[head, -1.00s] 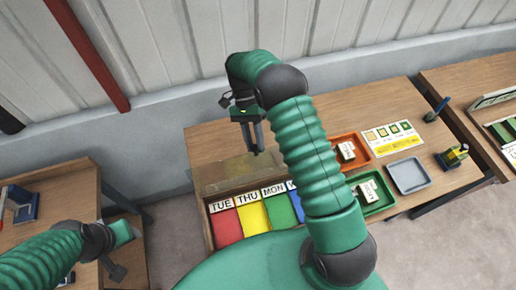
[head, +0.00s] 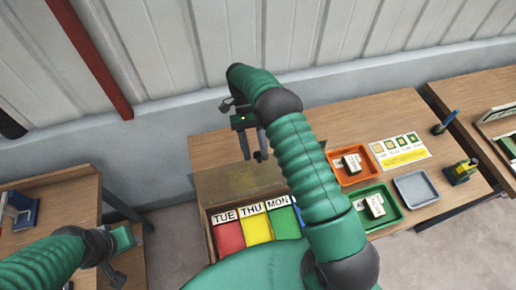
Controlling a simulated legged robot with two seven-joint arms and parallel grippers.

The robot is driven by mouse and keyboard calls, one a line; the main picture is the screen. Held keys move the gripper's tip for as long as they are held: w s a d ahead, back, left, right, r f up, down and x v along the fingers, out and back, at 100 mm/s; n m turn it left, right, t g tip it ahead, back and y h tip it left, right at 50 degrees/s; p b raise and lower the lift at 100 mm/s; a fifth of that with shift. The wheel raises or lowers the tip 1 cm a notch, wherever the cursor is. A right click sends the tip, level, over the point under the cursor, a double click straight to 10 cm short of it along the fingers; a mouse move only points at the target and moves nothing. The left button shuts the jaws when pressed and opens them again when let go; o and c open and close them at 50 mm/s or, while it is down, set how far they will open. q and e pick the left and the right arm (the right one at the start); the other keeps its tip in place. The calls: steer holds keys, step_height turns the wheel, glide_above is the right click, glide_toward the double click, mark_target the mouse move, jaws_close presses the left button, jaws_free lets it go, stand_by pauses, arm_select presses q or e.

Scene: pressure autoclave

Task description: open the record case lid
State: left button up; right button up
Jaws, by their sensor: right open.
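The wooden record case (head: 209,238) is at the front left of the middle table. Red, yellow and green cards labelled TUE, THU and MON show inside it, uncovered. A brown wooden panel that looks like its lid (head: 232,184) is behind the cards; its exact tilt is hard to tell. My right gripper (head: 254,157) points down, open and empty, just behind and above the panel's far edge. I cannot tell whether it touches the panel. My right arm hides the case's right end. My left gripper (head: 114,272) is at lower left, away from the case; its jaws are unclear.
An orange tray (head: 368,175) and a green tray (head: 396,213) hold labelled packs. A grey tray (head: 416,188), a picture card (head: 400,150) and a yellow-green item (head: 461,171) are to the right. The table (head: 330,127) is clear behind the case.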

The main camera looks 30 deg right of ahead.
steer(key=shift+s, duration=0.1)
steer(key=shift+s+d+r, duration=0.1)
steer(key=shift+s, duration=0.05)
stand_by(0.5)
